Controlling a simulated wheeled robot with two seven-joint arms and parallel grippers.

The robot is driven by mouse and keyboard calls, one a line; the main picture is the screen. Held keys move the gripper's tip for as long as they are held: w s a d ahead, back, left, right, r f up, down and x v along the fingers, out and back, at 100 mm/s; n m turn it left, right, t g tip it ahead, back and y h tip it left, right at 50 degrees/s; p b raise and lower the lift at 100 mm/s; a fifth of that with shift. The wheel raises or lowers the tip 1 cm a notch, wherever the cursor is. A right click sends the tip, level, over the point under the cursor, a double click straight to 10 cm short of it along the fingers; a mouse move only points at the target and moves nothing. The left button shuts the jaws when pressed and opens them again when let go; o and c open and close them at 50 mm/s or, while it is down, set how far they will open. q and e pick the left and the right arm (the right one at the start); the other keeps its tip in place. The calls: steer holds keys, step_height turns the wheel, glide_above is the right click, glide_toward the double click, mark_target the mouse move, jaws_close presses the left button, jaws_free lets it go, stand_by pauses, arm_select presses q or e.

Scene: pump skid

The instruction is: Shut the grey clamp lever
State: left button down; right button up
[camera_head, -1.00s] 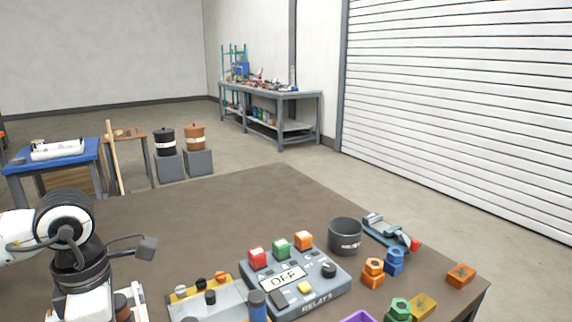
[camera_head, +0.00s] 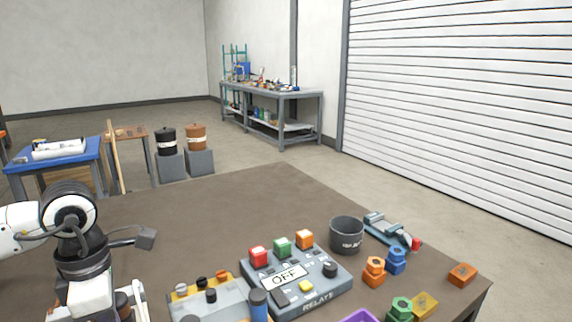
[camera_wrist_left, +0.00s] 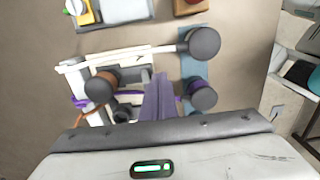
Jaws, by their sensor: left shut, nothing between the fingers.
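In the left wrist view a clamp fixture shows on the table, with a pale lever (camera_wrist_left: 130,57) lying crosswise and ending in a dark grey knob (camera_wrist_left: 205,42). A second dark grey knob (camera_wrist_left: 203,95) sits below it on a blue-grey strip. A brown-sided dark knob (camera_wrist_left: 100,87) stands to the left. My left gripper (camera_wrist_left: 158,82) shows as purplish fingers, shut and empty, pointing between the knobs; I cannot tell whether they touch anything. In the head view my left arm (camera_head: 85,265) largely hides this fixture. My right gripper is not in view.
To the right stand a grey relay box (camera_head: 298,283) with coloured buttons, a dark cup (camera_head: 346,236), a toggle clamp with a red tip (camera_head: 390,231), and several coloured nuts and blocks (camera_head: 374,271). A knobbed plate (camera_head: 205,298) lies nearer my arm. The table's far middle is clear.

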arm_select(q)
steer(key=shift+w+a, duration=0.5)
steer(key=shift+w, duration=0.35)
steer(key=shift+s+d+r+p, duration=0.1)
steer(key=shift+s+r+p, duration=0.1)
steer(key=shift+r+p, duration=1.1)
steer(key=shift+s+d+r+p, duration=0.15)
steer(key=shift+r+p, duration=0.5)
steer(key=shift+r, duration=1.1)
